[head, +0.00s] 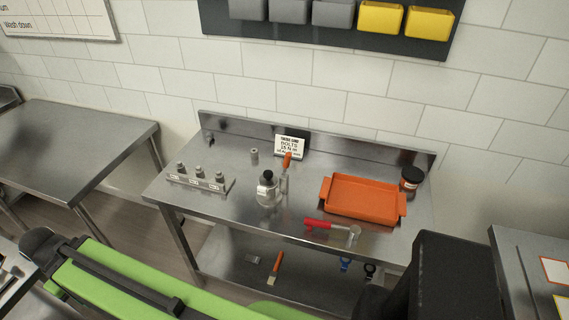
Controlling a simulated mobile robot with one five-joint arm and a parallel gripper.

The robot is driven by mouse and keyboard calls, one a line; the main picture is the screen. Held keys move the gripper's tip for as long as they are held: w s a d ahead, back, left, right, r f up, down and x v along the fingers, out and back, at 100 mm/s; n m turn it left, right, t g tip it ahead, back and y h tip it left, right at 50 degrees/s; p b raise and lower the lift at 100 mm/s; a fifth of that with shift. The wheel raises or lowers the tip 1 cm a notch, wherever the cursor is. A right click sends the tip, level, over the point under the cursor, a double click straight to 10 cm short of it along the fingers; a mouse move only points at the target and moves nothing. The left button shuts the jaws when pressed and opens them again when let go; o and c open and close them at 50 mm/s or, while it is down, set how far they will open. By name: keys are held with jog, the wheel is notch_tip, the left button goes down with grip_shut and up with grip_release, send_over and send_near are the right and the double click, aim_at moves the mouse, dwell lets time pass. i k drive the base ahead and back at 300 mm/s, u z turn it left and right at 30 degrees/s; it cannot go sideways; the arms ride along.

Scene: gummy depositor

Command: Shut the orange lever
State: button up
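The orange lever (287,160) stands up, leaning a little, on a thin metal pipe or valve (284,184). This is at the right side of a small steel depositor vessel (268,190) with a black knob on top. The vessel stands near the middle of the steel table (225,205). The lever's pivot is too small to make out. My gripper is not in view; only green and black parts of my own body show along the bottom and lower right.
An orange tray (364,199) and a dark jar (411,180) stand on the right. A red-handled mallet (318,224) lies at the front edge. A rack with several metal nozzles (200,180) is on the left. A small sign (290,147) stands behind the lever.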

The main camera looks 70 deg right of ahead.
aim_at(288, 155)
jog(key=z, duration=0.1)
jog(key=k, duration=0.8)
jog(key=u, duration=1.05)
jog(key=i, duration=0.95)
jog(key=u, duration=4.8)
jog(key=i, duration=0.1)
jog(key=u, duration=3.85)
